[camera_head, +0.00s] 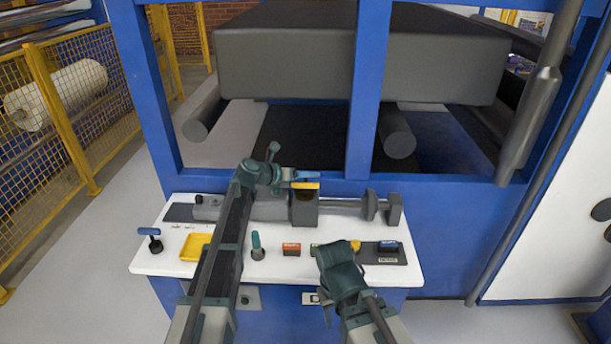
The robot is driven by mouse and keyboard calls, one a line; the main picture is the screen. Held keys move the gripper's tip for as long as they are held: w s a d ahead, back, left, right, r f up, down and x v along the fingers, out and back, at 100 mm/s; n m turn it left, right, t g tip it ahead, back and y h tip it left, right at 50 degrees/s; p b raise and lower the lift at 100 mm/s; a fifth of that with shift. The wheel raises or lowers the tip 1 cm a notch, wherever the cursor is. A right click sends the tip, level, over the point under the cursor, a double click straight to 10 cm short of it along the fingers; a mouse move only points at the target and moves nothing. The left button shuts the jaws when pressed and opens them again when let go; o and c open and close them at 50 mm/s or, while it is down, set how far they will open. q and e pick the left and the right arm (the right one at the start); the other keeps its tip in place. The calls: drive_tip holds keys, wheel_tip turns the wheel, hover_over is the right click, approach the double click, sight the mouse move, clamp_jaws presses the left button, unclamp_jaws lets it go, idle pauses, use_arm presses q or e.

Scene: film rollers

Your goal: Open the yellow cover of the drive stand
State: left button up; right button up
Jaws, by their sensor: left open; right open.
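The drive stand is a dark grey block (304,208) on the white table, with a shaft running right from it. Its yellow cover (306,186) shows as a small yellow strip at the block's top. My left gripper (298,175) is open just above and left of the cover and partly overlaps it in this view. I cannot tell whether it touches the cover. My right gripper (336,247) is open, low over the front of the table, in front of and to the right of the block. It partly hides a small part with a yellow end (355,246).
The white table (160,265) also bears a yellow tray (193,248), a blue-topped handle (150,238), a green-topped peg (257,247), an orange block (291,249) and a blue-topped block (388,247). Blue frame posts (367,100) rise behind. A large grey roller block (290,65) sits beyond.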

use_arm(q)
drive_tip(key=p+v, duration=0.5)
drive_tip(key=v, duration=0.8)
drive_tip(key=shift+s+a+r+p, duration=0.15)
drive_tip(key=shift+s+a+p, duration=0.1)
drive_tip(key=shift+p, duration=0.1)
drive_tip(key=shift+w, duration=0.1)
drive_tip(key=shift+c, duration=0.2)
